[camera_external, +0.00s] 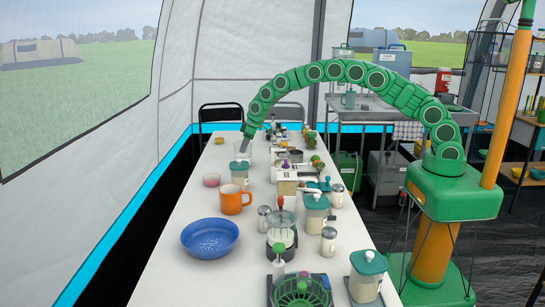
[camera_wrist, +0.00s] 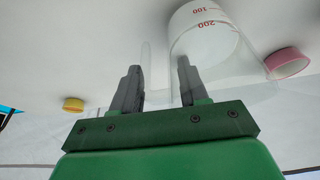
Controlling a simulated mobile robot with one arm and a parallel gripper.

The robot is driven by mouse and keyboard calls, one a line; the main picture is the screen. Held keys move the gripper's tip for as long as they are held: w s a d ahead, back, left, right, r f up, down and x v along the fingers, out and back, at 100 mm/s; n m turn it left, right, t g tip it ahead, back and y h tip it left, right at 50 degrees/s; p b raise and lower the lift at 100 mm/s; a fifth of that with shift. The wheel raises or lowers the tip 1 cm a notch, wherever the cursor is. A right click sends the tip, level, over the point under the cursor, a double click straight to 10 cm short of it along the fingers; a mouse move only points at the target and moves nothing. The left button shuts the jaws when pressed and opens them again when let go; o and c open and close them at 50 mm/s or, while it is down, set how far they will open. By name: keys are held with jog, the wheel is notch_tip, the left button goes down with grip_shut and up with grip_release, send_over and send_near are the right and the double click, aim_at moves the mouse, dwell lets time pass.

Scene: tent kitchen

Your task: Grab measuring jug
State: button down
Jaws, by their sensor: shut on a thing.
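The measuring jug (camera_wrist: 210,38) is clear, with red 100 and 200 marks, and shows at the top of the wrist view. My gripper (camera_wrist: 160,78) has one finger on each side of the jug's clear handle and wall area; the right finger overlaps the jug's body. It is shut on the jug. The exact contact is hard to make out through the clear material. In the external view my gripper (camera_external: 244,147) reaches down at the far left part of the white table, where the jug is small and faint.
A teal-lidded jar (camera_external: 240,175) stands close in front of my gripper. A pink bowl (camera_external: 211,180), an orange mug (camera_external: 233,200) and a blue bowl (camera_external: 209,238) are nearer on the left. A small yellow dish (camera_external: 219,141) is behind. Jars and shakers crowd the table's right side.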

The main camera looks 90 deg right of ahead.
notch_tip(320, 180, up, 2)
jog(key=shift+r, duration=0.1)
jog(key=s+a+r, duration=0.2)
jog(key=s+r, duration=0.3)
jog(key=s, duration=0.1)
jog(key=s+a+r, duration=0.2)
jog(key=s+r, duration=0.2)
jog(key=s, duration=0.3)
jog(key=shift+a+r, duration=0.25)
jog(key=shift+r, duration=0.15)
dwell(1.0)
jog(key=shift+s, duration=0.15)
